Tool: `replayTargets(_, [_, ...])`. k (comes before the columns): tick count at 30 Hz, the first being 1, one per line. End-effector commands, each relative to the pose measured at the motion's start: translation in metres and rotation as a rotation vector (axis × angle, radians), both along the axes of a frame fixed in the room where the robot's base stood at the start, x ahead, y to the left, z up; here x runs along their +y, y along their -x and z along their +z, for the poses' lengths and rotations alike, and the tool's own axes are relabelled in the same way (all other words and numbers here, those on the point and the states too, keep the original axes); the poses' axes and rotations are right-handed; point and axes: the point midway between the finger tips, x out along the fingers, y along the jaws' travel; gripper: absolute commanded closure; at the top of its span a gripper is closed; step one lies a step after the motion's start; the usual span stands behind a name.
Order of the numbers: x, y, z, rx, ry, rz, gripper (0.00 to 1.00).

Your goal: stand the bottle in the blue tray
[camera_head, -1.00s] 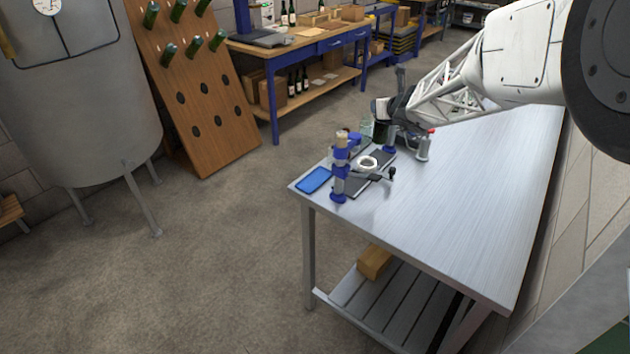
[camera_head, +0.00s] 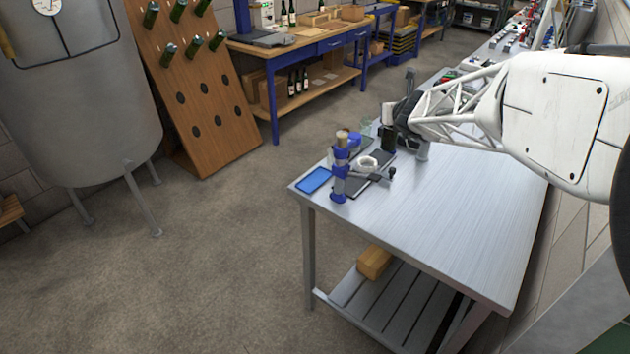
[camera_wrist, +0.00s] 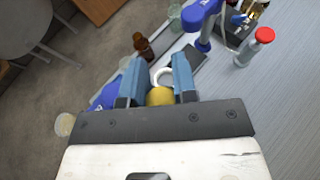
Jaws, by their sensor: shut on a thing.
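The blue tray (camera_head: 314,180) lies flat at the near left corner of the metal table, and it looks empty. My gripper (camera_head: 389,122) is over the back left part of the table, to the right of and beyond the tray. It is shut on the bottle (camera_head: 388,143), whose dark body with a pale patch shows below the fingers. In the wrist view a round yellow top (camera_wrist: 160,96) shows between the two blue fingers. The bottle looks roughly upright. Whether its base touches anything below, I cannot tell.
A white ring (camera_head: 367,162) sits by a dark mat (camera_head: 372,186). The wrist view shows a red-capped bottle (camera_wrist: 262,42) and a brown bottle (camera_wrist: 143,45). The table's near right half (camera_head: 460,220) is clear.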

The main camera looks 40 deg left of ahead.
Motion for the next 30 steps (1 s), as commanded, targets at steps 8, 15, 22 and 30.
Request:
replayTargets(8, [-0.009,0.006,-0.001,-0.002,-0.001,-0.047,1.00])
replayTargets(15, [-0.013,0.010,-0.005,-0.002,-0.001,-0.088,1.00])
replayTargets(22, [-0.014,0.012,-0.010,-0.002,-0.001,-0.132,1.00])
replayTargets(30, [-0.012,0.011,-0.016,-0.002,0.000,-0.192,1.00])
